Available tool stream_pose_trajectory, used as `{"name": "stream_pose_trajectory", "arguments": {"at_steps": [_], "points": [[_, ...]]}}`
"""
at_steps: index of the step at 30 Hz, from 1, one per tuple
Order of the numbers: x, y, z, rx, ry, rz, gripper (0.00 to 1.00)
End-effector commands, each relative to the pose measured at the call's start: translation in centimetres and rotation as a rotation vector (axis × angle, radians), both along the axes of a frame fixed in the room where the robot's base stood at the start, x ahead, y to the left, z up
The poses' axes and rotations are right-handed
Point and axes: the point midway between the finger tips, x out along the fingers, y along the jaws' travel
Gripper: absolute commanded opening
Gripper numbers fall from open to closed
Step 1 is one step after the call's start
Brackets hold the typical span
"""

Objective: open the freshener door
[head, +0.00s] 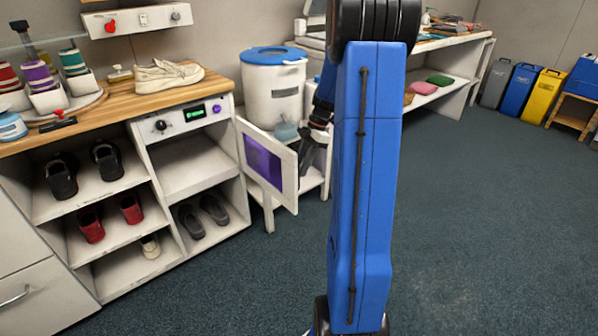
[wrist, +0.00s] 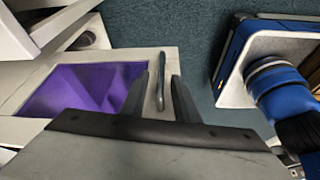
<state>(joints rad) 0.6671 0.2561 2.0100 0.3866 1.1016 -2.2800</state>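The freshener door (head: 264,164), white with a purple window, stands swung out from the freshener cabinet (head: 187,122), and its compartment is exposed. In the wrist view the door's purple window (wrist: 75,88) fills the left, with the door handle (wrist: 161,92) at the door's edge. My gripper (wrist: 160,78) has its two dark fingers apart, one on each side of the handle, with visible gaps. In the head view my gripper (head: 310,148) is just right of the door, partly hidden by the door and my arm.
A white bin with a blue lid (head: 273,85) stands behind the door. Shoes (head: 107,160) fill the shelves at left, and a white shoe (head: 168,76) lies on the wooden counter (head: 120,98). The floor (head: 470,220) at right is clear.

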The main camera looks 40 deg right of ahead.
Motion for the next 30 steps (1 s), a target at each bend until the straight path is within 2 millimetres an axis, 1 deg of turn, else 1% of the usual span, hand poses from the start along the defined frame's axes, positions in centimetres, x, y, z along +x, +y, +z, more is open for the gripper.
{"name": "stream_pose_trajectory", "arguments": {"at_steps": [1,6,15,18,24,30], "points": [[0.0,-0.4,0.9,-0.001,-0.002,0.0,0.28],[-0.2,-1.7,4.2,-0.003,-0.003,0.0,0.28],[-0.6,-4.0,9.6,-0.001,-0.002,-0.001,0.28],[-0.7,-4.5,11.1,-0.001,-0.001,0.0,0.28],[-0.8,-5.3,12.9,0.0,-0.001,0.001,0.28],[-0.9,-5.4,13.4,0.001,0.001,0.0,0.28]]}}
